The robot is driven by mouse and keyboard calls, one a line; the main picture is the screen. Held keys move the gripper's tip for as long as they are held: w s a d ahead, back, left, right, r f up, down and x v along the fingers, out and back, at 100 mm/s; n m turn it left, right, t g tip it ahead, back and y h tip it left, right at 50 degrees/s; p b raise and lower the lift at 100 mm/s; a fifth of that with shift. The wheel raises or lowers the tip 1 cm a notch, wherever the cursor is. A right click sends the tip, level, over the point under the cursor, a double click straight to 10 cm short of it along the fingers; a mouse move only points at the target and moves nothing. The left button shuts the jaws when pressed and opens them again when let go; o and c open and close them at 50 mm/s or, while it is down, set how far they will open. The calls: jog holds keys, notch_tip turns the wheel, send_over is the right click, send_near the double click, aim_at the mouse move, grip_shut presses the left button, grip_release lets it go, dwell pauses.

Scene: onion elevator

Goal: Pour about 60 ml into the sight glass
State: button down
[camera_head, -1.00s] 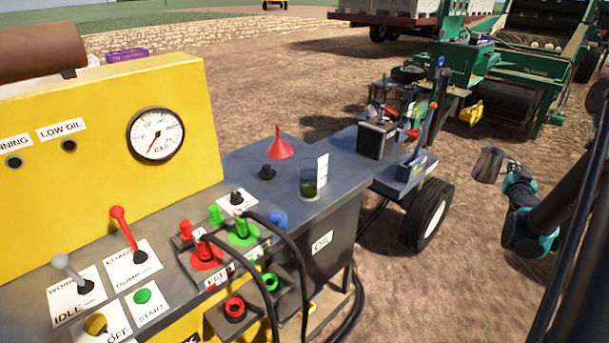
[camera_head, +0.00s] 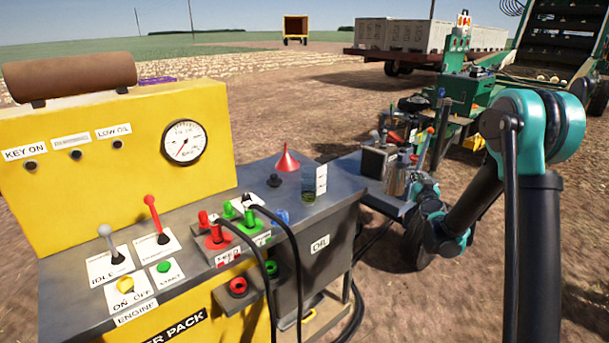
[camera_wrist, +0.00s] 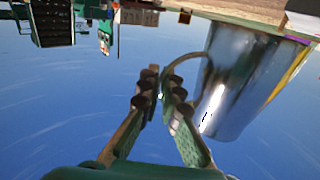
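The sight glass (camera_head: 308,184) is a clear upright cylinder with dark green liquid low in it. It stands on the grey bench top, with a white label card (camera_head: 321,179) beside it. A shiny metal jug (camera_head: 397,181) is in the air to the right of the sight glass, apart from it and roughly upright. My gripper (camera_head: 416,184) is at its right side. In the wrist view, my gripper (camera_wrist: 162,85) has its fingers closed together on the handle of the jug (camera_wrist: 238,85). What is inside the jug is hidden.
A red funnel (camera_head: 287,161) and a black cap (camera_head: 275,181) are left of the glass. The yellow power pack (camera_head: 100,150) has levers and hose couplings at left. A dark can (camera_head: 375,161) and tools are on the cart behind the jug. Open soil is at right.

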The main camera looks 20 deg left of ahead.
jog(key=s+a+n+g+y, duration=0.1)
jog(key=s+a+y, duration=0.1)
jog(key=a, duration=0.8)
jog(key=s+a+n+g+y, duration=0.1)
jog(key=s+a, duration=0.3)
jog(key=a, duration=0.6)
jog(key=shift+r+n+y, duration=0.2)
jog(key=shift+n+y, duration=0.3)
jog(key=shift+y, duration=0.1)
jog(key=shift+a, duration=0.1)
